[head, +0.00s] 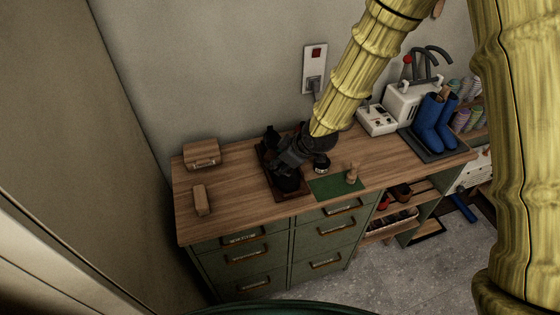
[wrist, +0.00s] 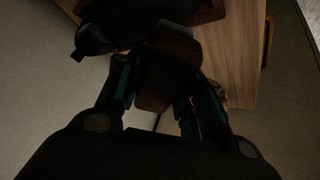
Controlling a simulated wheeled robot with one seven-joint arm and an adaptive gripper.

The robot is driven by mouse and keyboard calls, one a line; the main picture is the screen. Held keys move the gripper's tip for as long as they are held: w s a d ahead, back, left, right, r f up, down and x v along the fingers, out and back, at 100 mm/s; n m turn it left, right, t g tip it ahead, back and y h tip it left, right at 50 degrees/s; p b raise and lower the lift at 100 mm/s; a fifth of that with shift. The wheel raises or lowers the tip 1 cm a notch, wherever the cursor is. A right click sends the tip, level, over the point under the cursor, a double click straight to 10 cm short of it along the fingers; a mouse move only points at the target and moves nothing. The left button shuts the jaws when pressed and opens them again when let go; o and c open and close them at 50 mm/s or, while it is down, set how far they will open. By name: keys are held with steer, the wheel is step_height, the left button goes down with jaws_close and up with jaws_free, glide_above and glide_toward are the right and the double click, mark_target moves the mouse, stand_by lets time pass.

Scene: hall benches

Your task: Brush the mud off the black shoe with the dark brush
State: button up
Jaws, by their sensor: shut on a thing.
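My gripper (head: 292,160) is over the dark brown board (head: 292,198) on the bench. In the wrist view, my gripper's fingers (wrist: 165,75) are shut on a dark brown block, the dark brush (wrist: 168,88). The black shoe (wrist: 98,38) lies at the upper left of that view, close beside the brush; I cannot tell whether they touch. In the head view the black shoe (head: 287,183) shows on the board, partly hidden by my gripper. The brush cannot be made out there. The picture is too dark to show mud on the shoe.
A green mat (head: 328,190) with a small wooden-handled item (head: 352,174) lies to the right, near a round tin (head: 321,168). A wooden box (head: 201,153) and wooden block (head: 201,200) are at left. Blue boots (head: 433,122) and white machines (head: 405,105) stand at right.

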steer(key=shift+s+d+r+p, duration=0.1)
steer(key=shift+s+r+p, duration=0.1)
steer(key=shift+r+p, duration=0.4)
steer(key=shift+s+r+p, duration=0.2)
steer(key=shift+r+p, duration=0.15)
steer(key=shift+r, duration=0.45)
